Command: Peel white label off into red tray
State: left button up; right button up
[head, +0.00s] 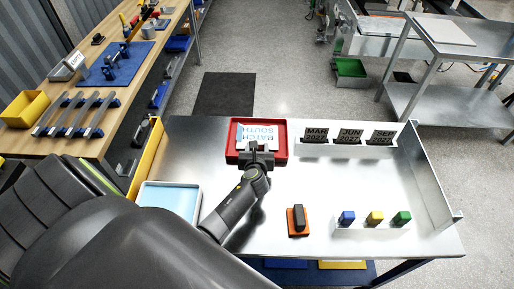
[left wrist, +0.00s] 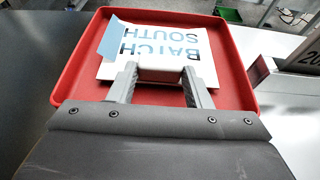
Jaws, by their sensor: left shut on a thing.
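The white label (head: 258,132), printed BATCH SOUTH in blue, is over the red tray (head: 285,142). In the left wrist view the label (left wrist: 190,42) lies within the rim of the red tray (left wrist: 236,80), its lettering upside down, with a light blue flap at its left corner. My left gripper (head: 258,148) is over the tray's near side. Its fingers (left wrist: 160,72) are shut on a white piece at the label's near edge. Whether the label touches the tray floor I cannot tell. My right gripper is out of view.
Black date plates (head: 350,134) stand in a white holder right of the tray. A blue-lined tray (head: 170,197) is at the left. An orange block with a black handle (head: 298,220) and blue, yellow and green stamps (head: 375,217) are nearer.

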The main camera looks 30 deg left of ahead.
pick_arm(q)
jog(key=shift+f, duration=0.4)
dwell(0.6)
jog(key=o, duration=1.3)
jog(key=shift+o, duration=0.2)
jog(key=shift+r, duration=0.1)
jog(key=shift+r+p, duration=3.45)
jog(key=shift+p, duration=0.2)
jog(key=shift+f, duration=0.1)
